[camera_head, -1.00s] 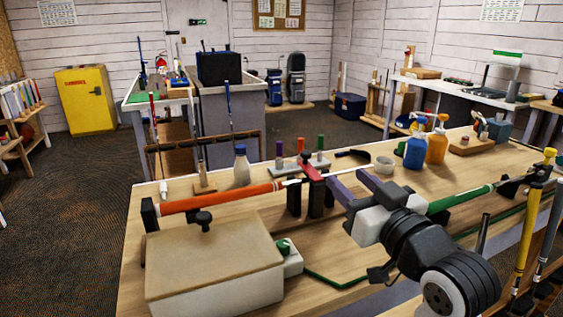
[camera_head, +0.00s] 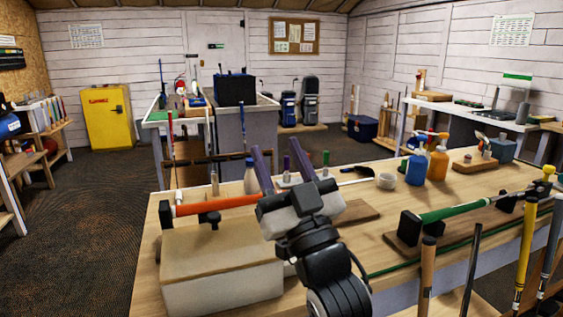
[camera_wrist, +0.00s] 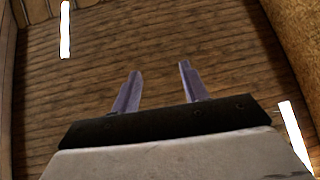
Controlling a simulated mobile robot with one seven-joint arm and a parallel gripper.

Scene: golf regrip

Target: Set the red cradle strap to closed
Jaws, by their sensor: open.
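My gripper (camera_head: 275,148) is open and empty, with its two purple fingers apart and pointing up over the bench. It also shows open in the wrist view (camera_wrist: 160,72), against a wooden ceiling. The red cradle strap does not show now; my gripper and wrist stand in front of the place where it was seen earlier, so its state cannot be told. The club with the orange-red grip (camera_head: 217,203) lies along the bench to the left of my gripper, partly behind the box. Its right part is hidden behind my gripper.
A beige-lidded box (camera_head: 222,250) with a black knob stands in front of the orange-red grip. A green-grip club (camera_head: 455,210) rests in black cradles at right.

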